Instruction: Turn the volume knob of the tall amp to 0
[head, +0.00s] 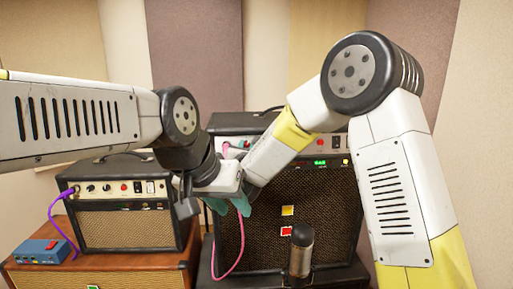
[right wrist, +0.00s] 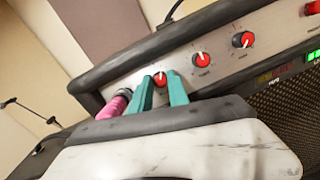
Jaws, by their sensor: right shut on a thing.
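The tall amp (head: 255,235) stands at the centre right in the head view, with a dark grille and a pale control panel. In the right wrist view its panel (right wrist: 222,72) carries a row of red knobs. My right gripper (right wrist: 160,84) is shut on the red knob (right wrist: 160,78) nearest the pink plug (right wrist: 118,101). A white mark on that knob points roughly up; its label is hidden. Two other knobs (right wrist: 201,60) (right wrist: 243,40) sit to the right. In the head view, arm links hide my right fingertips. My left gripper (head: 229,207) is open and empty before the tall amp's grille.
A smaller amp (head: 127,228) with a purple cable stands at left on a wooden cabinet (head: 130,277). A blue box (head: 42,251) lies beside it. A pink cable (head: 240,240) hangs down the tall amp's front. A microphone (head: 301,250) stands close before it.

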